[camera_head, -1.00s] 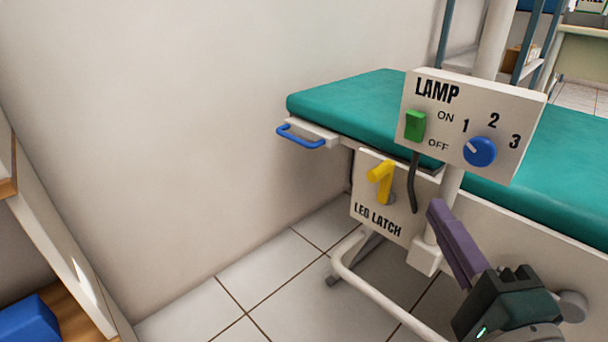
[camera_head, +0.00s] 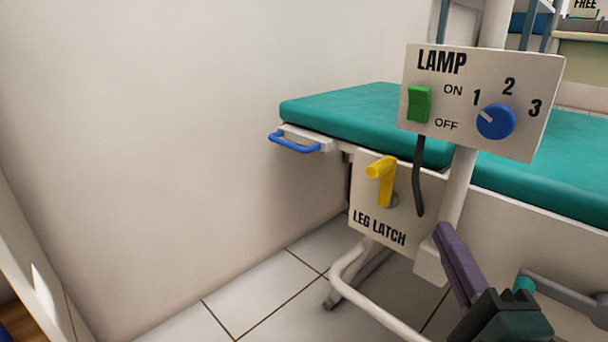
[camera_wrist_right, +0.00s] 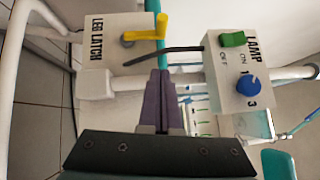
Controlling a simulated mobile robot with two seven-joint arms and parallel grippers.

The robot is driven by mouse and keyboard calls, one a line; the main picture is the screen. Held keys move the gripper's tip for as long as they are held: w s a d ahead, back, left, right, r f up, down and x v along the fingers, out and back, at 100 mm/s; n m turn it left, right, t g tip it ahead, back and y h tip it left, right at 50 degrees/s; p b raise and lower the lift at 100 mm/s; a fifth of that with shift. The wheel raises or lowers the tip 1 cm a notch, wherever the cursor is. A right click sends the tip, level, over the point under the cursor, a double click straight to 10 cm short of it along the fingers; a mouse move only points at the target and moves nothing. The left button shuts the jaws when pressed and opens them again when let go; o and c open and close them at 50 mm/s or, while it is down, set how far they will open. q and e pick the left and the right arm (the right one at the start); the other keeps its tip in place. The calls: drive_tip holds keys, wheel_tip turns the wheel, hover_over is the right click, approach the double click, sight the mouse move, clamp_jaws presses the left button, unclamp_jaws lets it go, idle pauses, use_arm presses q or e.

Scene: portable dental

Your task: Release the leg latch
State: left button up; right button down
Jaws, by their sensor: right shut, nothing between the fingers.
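The leg latch is a yellow lever (camera_head: 383,182) on a white plate (camera_head: 369,218) marked LEG LATCH, below the end of the green couch. Its upper end bends toward me and to the left. It also shows in the right wrist view, as a yellow lever (camera_wrist_right: 150,34) beyond the fingers. My right gripper (camera_head: 442,232) is shut and empty, its purple fingers together, to the lower right of the latch plate. In the right wrist view the shut fingers (camera_wrist_right: 162,78) point toward the lever and are apart from it. My left gripper is out of view.
The white LAMP box (camera_head: 471,140) on a post (camera_head: 460,185) stands right of the lever, with a green switch and blue knob. A black cable (camera_head: 418,180) hangs between lever and post. A blue handle (camera_head: 294,143) and a white tube frame (camera_head: 350,285) are nearby.

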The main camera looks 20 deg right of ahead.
drive_tip(key=b, duration=0.3)
approach(391, 167)
drive_tip(key=w+d, duration=0.2)
drive_tip(key=d, duration=0.2)
drive_tip(key=shift+w+a+r, duration=0.1)
drive_tip(key=shift+w+a, duration=0.15)
drive_tip(key=shift+w, duration=0.35)
drive_tip(key=shift+w+a, duration=0.3)
drive_tip(key=shift+w, duration=0.25)
drive_tip(key=shift+w+a+r, duration=0.1)
drive_tip(key=shift+w+a, duration=0.2)
drive_tip(key=shift+w, duration=0.15)
